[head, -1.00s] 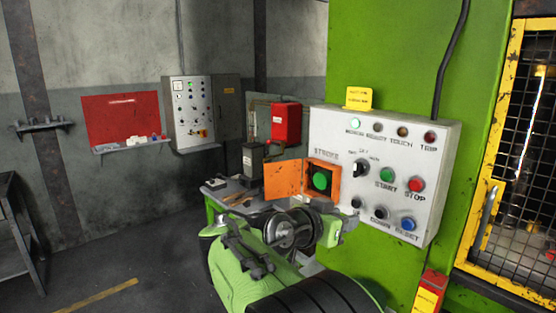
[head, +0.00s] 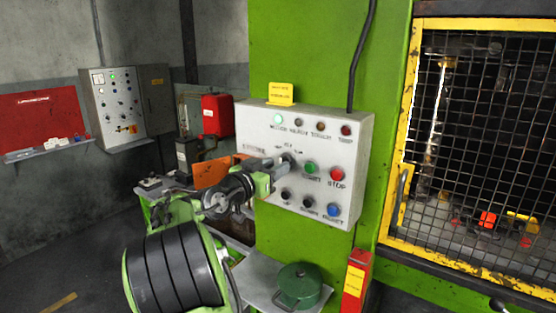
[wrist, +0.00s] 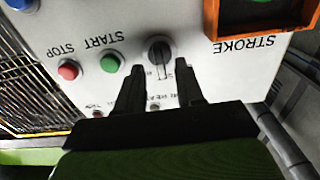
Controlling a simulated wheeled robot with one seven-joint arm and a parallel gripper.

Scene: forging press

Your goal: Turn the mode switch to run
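The mode switch (wrist: 160,50) is a round black knob with a pale pointer line on the light grey control panel (wrist: 215,20). The wrist view shows the panel upside down, with the pointer line toward the small labels below the knob in the picture, too blurred to read surely. My gripper (wrist: 161,76) is open, its two dark fingers apart with tips close to the knob, one to each side; I cannot tell whether they touch it. In the head view my gripper (head: 280,164) reaches the panel and mostly hides the switch.
The green START button (wrist: 110,62) and red STOP button (wrist: 69,70) sit beside the knob. The orange STROKE box (wrist: 262,14) is on its other side. Below the panel a shelf (head: 252,278) holds a green lidded pot (head: 299,285). A yellow-framed mesh guard (head: 480,150) stands right.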

